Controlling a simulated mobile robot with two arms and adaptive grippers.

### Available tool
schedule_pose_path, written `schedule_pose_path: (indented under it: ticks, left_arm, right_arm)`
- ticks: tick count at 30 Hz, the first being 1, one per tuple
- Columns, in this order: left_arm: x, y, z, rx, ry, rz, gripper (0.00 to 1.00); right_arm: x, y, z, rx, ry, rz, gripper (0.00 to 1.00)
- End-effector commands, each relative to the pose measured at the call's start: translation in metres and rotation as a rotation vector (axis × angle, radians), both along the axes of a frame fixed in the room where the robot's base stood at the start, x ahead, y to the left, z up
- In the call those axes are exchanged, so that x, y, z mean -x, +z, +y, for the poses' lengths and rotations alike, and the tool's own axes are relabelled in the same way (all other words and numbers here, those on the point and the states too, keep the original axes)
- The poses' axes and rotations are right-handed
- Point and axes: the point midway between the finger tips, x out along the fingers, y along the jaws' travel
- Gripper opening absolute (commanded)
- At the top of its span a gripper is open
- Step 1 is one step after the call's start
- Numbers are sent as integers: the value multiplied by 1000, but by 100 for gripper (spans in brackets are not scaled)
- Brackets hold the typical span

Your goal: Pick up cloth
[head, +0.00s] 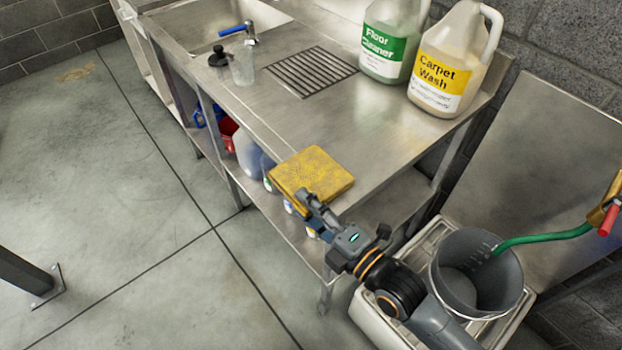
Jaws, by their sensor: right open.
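A folded yellow cloth (312,172) lies flat near the front edge of the steel counter (345,130). My right gripper (308,199) is at the cloth's near edge, with its fingers over or beside that edge. It is open and holds nothing that I can see. I cannot tell whether the fingers touch the cloth. My left gripper is not in view.
Floor Cleaner (388,45) and Carpet Wash (449,70) jugs stand at the counter's back right. A clear cup (242,68) stands by the sink. A grey bucket (478,275) sits below right. A steel post (27,275) stands at lower left.

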Motion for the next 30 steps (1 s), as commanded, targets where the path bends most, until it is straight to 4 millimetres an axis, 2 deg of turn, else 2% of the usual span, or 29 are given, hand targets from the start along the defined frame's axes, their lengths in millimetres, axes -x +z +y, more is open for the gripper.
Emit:
schedule_pose_path:
  ticks: [5, 9, 12, 22, 23, 27, 30]
  left_arm:
    - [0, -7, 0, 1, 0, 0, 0]
    - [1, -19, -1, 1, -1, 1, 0]
    - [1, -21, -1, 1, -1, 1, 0]
    - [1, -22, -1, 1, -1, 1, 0]
    - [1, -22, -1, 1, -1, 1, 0]
    - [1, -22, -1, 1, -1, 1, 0]
    - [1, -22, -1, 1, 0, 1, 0]
  right_arm:
    - [-11, -2, 7, -2, -1, 0, 49]
    - [-30, -5, 18, -3, -1, -1, 49]
    - [-41, -3, 26, -3, -1, 0, 49]
    - [-47, -2, 32, 2, 0, 2, 49]
    - [-47, -2, 32, 2, 0, 2, 45]
    - [-47, -2, 32, 0, 0, 2, 16]
    - [-47, -2, 32, 0, 0, 2, 0]
